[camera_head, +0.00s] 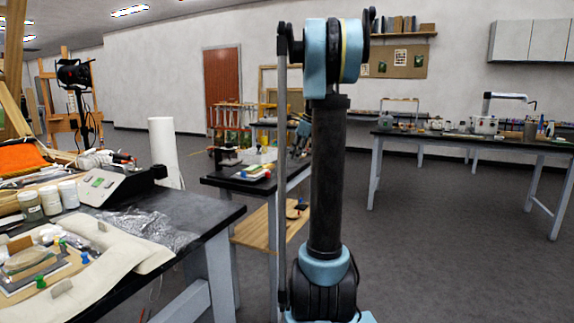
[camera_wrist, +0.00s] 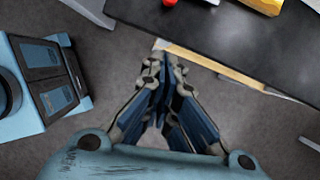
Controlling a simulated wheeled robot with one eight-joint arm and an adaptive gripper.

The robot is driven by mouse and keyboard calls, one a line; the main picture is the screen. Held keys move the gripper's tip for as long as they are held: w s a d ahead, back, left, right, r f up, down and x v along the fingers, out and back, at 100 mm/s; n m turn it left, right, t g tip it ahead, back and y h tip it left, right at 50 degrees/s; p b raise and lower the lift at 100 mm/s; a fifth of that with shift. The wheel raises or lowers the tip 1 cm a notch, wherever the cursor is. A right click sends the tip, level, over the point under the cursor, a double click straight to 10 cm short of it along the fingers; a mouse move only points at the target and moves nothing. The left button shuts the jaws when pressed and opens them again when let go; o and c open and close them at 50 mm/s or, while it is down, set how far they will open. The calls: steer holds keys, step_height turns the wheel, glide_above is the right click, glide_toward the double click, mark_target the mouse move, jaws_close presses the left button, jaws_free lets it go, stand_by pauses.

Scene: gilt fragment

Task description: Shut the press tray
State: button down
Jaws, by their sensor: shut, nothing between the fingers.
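I cannot make out for certain which thing is the press tray. A pale wooden board (camera_head: 262,228) shows low under the dark middle table in the head view, partly hidden behind my arm. In the wrist view a wooden edge (camera_wrist: 215,66) shows along the dark tabletop (camera_wrist: 245,45). My gripper (camera_wrist: 165,72) is shut and empty, its fingers together over the grey floor, close to that edge in the picture. I cannot tell whether it touches the edge. In the head view my arm largely hides the gripper.
Small items (camera_head: 248,172) lie on the middle table. Another long table (camera_head: 470,139) stands at the right. The floor (camera_head: 440,255) between is clear.

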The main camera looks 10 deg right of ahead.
mark_target(255, 169)
steer(key=w+a+f, duration=0.1)
steer(key=a+f, duration=0.1)
steer(key=w+a+f, duration=0.1)
steer(key=f, duration=0.2)
steer(key=w+a+f, duration=0.1)
steer(key=a+f, duration=0.1)
steer(key=f, duration=0.1)
steer(key=shift+a+f, duration=0.15)
steer(key=shift+a, duration=0.2)
steer(key=shift+w+a, duration=0.15)
steer(key=shift+a, duration=0.25)
steer(key=shift+a, duration=0.1)
steer(key=w+a, duration=0.2)
steer(key=a, duration=0.1)
steer(key=w+a, duration=0.2)
steer(key=a, duration=0.1)
steer(key=w+a, duration=0.2)
steer(key=a, duration=0.1)
steer(key=shift+w+a, duration=0.1)
steer(key=shift+w, duration=0.25)
